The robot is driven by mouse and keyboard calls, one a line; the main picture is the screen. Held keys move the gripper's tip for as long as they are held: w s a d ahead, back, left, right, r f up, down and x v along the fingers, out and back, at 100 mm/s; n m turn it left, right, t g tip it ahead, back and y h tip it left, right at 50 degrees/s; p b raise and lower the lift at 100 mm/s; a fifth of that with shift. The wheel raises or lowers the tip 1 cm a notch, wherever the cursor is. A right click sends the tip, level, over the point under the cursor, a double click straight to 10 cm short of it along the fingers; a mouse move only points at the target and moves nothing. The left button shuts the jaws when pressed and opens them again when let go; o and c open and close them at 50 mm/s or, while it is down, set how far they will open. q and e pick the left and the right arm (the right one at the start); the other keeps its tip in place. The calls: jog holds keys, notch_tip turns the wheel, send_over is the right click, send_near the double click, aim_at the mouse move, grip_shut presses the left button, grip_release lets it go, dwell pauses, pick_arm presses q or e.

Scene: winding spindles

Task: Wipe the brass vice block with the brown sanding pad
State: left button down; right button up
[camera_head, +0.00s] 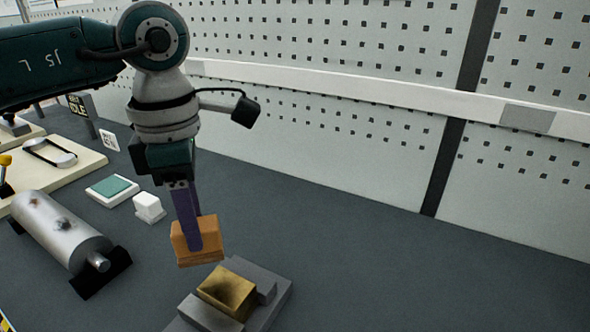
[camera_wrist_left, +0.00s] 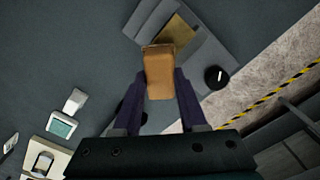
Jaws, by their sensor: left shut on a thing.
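The brown sanding pad (camera_head: 207,243) is held between the purple fingers of my left gripper (camera_head: 196,240), which is shut on it. The pad also shows in the left wrist view (camera_wrist_left: 159,72), between the fingers. The brass vice block (camera_head: 228,291) sits in a grey vice (camera_head: 268,291) on the bench, with dark smudges on its top. The pad hangs just above and behind the block in the head view and looks apart from it. In the left wrist view, the block (camera_wrist_left: 178,32) is partly hidden by the pad. My right gripper is not in view.
A metal cylinder (camera_head: 60,232) on dark supports lies at the left. A white block (camera_head: 148,207) and a white tray with a green pad (camera_head: 112,190) stand behind it. A perforated wall (camera_head: 330,130) closes the back. The bench right of the vice is clear.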

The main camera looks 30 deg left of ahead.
pick_arm(q)
jog(key=shift+r+p, duration=0.85)
jog(key=shift+r, duration=0.75)
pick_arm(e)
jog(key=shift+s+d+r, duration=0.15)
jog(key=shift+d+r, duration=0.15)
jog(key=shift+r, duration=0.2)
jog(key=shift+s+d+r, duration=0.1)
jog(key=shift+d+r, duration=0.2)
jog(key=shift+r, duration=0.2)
pick_arm(q)
jog(key=shift+f, duration=0.1)
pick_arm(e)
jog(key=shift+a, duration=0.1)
